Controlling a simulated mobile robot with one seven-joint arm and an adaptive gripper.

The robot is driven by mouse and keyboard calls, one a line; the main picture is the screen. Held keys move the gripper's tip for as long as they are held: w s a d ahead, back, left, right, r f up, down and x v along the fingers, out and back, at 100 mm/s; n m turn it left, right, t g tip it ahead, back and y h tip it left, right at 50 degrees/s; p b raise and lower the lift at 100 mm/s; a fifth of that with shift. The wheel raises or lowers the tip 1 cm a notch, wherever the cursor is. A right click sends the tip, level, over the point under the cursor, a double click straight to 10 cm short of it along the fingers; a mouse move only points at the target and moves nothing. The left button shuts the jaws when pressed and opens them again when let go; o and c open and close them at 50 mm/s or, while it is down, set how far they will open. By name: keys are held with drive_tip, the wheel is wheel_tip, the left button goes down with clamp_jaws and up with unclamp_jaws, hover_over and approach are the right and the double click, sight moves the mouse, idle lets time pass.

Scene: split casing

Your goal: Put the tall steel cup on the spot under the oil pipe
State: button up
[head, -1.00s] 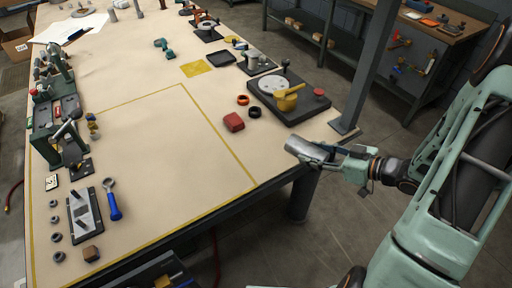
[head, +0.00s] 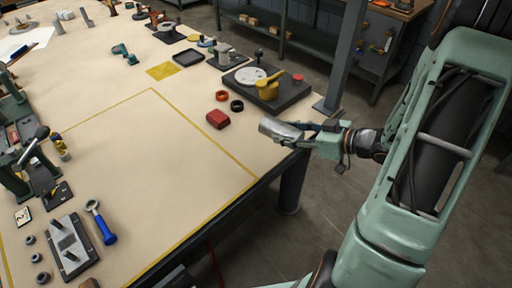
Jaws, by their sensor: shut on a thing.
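My gripper (head: 306,134) is shut on the tall steel cup (head: 279,129), a shiny grey cylinder. The cup lies tilted, nearly on its side, with its free end pointing left. Cup and gripper are in front of the table's right edge as I see it; the exact height of the cup above the table cannot be told. I cannot pick out the oil pipe or the spot under it with certainty. A green stand with a grey lever (head: 33,147) is at the left edge, partly cut off.
The table (head: 165,185) has wide free room inside a yellow outline. A red block (head: 218,119), two rings and a dark plate with a yellow handle (head: 267,90) lie near the cup. A grey post (head: 347,50) stands at the table's right corner.

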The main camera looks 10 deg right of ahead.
sight(304, 133)
drive_tip(key=d+b, duration=0.1)
drive_tip(key=d+m+t+h+b, duration=0.1)
drive_tip(key=b, duration=0.1)
drive_tip(key=d+b, duration=0.1)
drive_tip(key=shift+s+d+f+h, duration=0.15)
drive_tip(key=shift+d+f+h, duration=0.15)
drive_tip(key=shift+f, duration=0.05)
drive_tip(key=shift+s+d+r+m+t+b, duration=0.2)
drive_tip(key=shift+d+m+t+b, duration=0.25)
drive_tip(key=shift+b, duration=0.25)
drive_tip(key=w+a+f+b, duration=0.1)
drive_tip(key=w+a+f, duration=0.3)
drive_tip(key=a, duration=0.1)
drive_tip(key=w+a+f+b, duration=0.2)
drive_tip(key=w+a+f, duration=0.2)
drive_tip(key=w+f, duration=0.1)
drive_tip(key=shift+a, duration=0.4)
drive_tip(key=shift+a+f, duration=0.2)
drive_tip(key=shift+f, duration=0.05)
drive_tip(key=shift+w+f+b, duration=0.15)
drive_tip(key=shift+f+b, duration=0.35)
drive_tip(key=shift+f, duration=1.05)
